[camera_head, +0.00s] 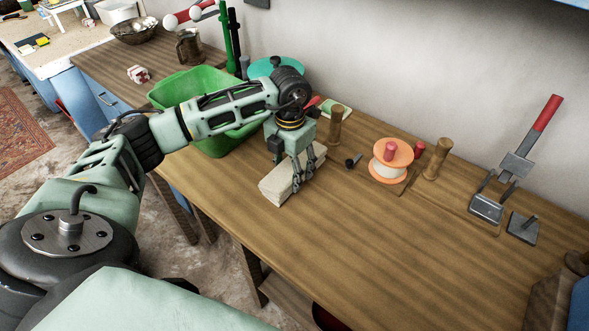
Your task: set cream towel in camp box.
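The cream towel (277,188) is a folded, layered stack lying on the wooden table near its front edge. My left gripper (305,172) points down at the towel's right end. Its two fingers look apart, with a gap between them, and their tips are at or just above the towel. Whether they touch it is hard to tell. A green open box (168,92), the likely camp box, stands on the table behind and left of the towel. My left arm crosses in front of it and hides part of its opening and inside. My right gripper is out of view.
An orange-rimmed spool (391,160) and wooden pegs (437,159) stand right of the towel. A teal round item (262,68) is behind the box. The table's front right is clear.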

